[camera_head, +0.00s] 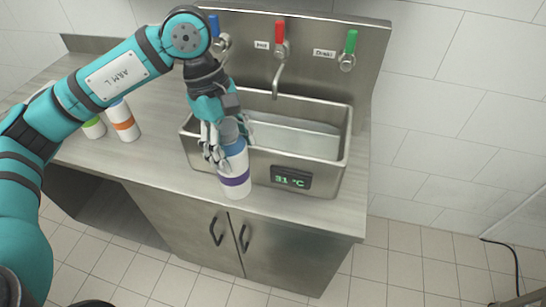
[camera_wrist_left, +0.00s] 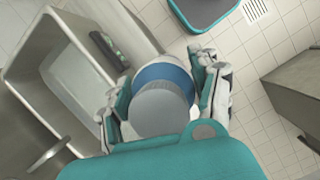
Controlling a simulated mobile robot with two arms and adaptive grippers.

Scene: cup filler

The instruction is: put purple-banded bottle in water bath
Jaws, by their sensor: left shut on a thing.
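The purple-banded bottle (camera_head: 236,180) is white with a purple band low down and a blue band and grey cap at the top. It is upright or slightly tilted in front of the water bath's front wall, left of the display. My left gripper (camera_head: 216,148) is shut on its upper part. In the left wrist view the bottle's grey cap (camera_wrist_left: 160,112) sits between the two fingers (camera_wrist_left: 162,95). The water bath (camera_head: 331,172) is a steel basin with water in it; its display reads 31 °C. My right gripper is not in view.
An orange-banded bottle (camera_head: 123,122) and a green-marked one (camera_head: 94,128) stand at the counter's left. Blue, red (camera_head: 280,34) and green (camera_head: 350,42) tap handles and a spout are on the back panel. The counter's front edge (camera_head: 290,213) is close to the bottle.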

